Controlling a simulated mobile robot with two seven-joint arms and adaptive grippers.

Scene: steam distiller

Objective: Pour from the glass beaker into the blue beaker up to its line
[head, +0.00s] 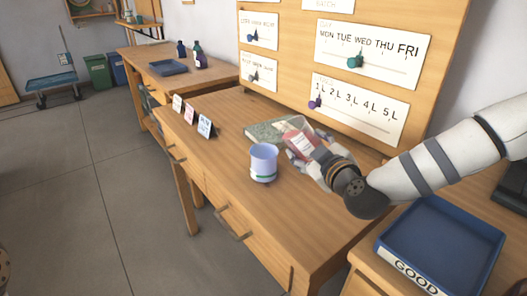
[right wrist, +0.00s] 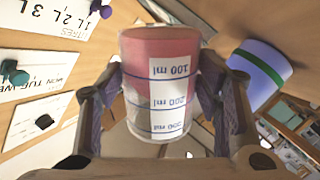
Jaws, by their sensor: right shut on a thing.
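The glass beaker (head: 301,140) holds red liquid and has a white label. My right gripper (head: 311,156) is shut around it, above the table and right of the blue beaker. The glass beaker looks tilted in the head view. In the right wrist view the glass beaker (right wrist: 165,85) sits between both fingers, its volume marks upside down. The pale blue beaker (head: 263,158) stands upright on the table, with a green line low on its side. It also shows in the right wrist view (right wrist: 258,72), apart from the glass beaker. No stream of liquid shows. My left gripper is out of view.
A grey-green book or box (head: 272,130) lies behind the beakers. Several small cards (head: 205,127) stand at the table's left edge. A board with sliders (head: 360,85) rises at the back. A blue GOOD tray (head: 440,245) is at the right front.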

